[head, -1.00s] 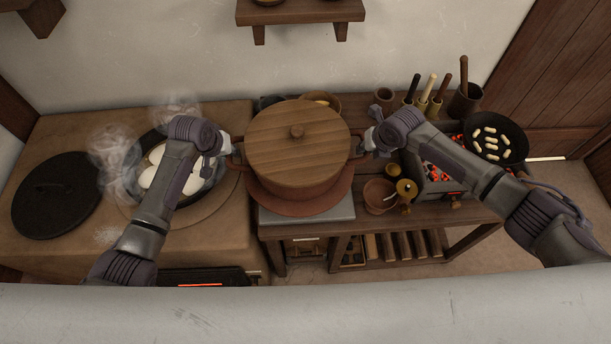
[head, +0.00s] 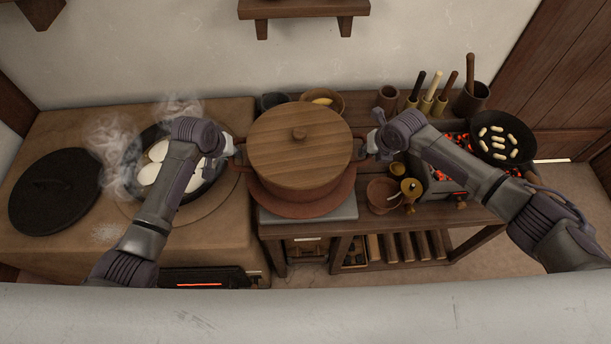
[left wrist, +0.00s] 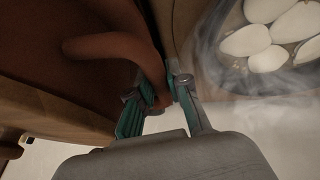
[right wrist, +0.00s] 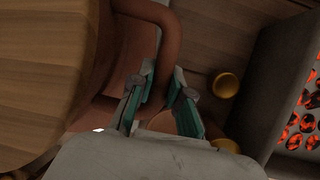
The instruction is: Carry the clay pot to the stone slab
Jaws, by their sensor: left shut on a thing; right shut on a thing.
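The clay pot (head: 300,198) is reddish brown, wears a round wooden lid (head: 298,155) with a knob, and looks level. My left gripper (head: 236,150) is shut on its left handle, which also shows in the left wrist view (left wrist: 115,45). My right gripper (head: 362,148) is shut on its right handle, seen in the right wrist view (right wrist: 172,50). The grey stone slab (head: 335,215) is under the pot, with a reddish-brown round base (head: 300,211) between them in view. Whether the pot touches what is below it is hidden.
At left is a stove with a steaming pan of white pieces (head: 152,172) and a black lid (head: 55,190). At right are a brazier (head: 440,182) with glowing coals and a skillet (head: 502,150). Small bowls (head: 383,193) and several utensils (head: 440,92) stand close by.

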